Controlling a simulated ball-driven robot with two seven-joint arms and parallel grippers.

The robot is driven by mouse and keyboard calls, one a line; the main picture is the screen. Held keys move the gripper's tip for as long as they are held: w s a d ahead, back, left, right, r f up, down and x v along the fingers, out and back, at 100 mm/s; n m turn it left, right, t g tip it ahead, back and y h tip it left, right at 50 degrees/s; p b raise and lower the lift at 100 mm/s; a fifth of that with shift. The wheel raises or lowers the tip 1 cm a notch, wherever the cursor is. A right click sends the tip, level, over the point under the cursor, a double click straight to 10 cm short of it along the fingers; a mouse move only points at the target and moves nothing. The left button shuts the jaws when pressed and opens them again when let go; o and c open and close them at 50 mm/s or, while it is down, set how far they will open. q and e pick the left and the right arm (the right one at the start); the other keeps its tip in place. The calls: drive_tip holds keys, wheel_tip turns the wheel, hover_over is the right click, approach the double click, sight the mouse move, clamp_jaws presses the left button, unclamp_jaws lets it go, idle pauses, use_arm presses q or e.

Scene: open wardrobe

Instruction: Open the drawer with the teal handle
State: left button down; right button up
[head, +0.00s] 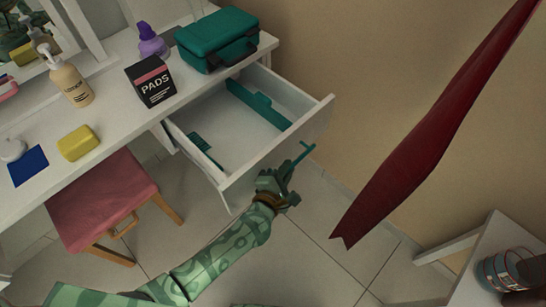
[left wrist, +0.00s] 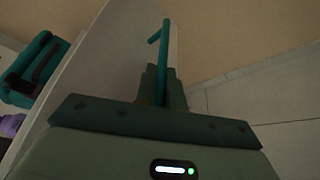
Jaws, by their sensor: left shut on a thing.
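The white drawer (head: 236,139) under the white dressing table stands pulled out, and its inside shows with teal parts along the sides. Its teal handle (head: 301,155) is a bar on the drawer front; it also shows in the left wrist view (left wrist: 163,60). My left gripper (head: 277,183) is at the drawer front, shut on the handle near its lower end; in the left wrist view its fingers (left wrist: 162,88) close around the bar. The rest of the handle sticks out past the fingers. My right gripper is not in view.
On the white dressing table (head: 112,110) stand a teal case (head: 216,40), a black pads box (head: 151,81), a lotion bottle (head: 71,82) and a yellow block (head: 77,143). A pink stool (head: 101,197) stands left of the drawer. A dark red hanging shape (head: 425,130) is at right.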

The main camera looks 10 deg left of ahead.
use_arm(q)
drive_tip(key=shift+s+d+f, duration=0.1)
drive_tip(key=shift+s+d, duration=0.5)
drive_tip(key=shift+d, duration=0.05)
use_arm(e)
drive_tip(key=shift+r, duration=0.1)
use_arm(q)
drive_tip(key=c, duration=1.5)
unclamp_jaws()
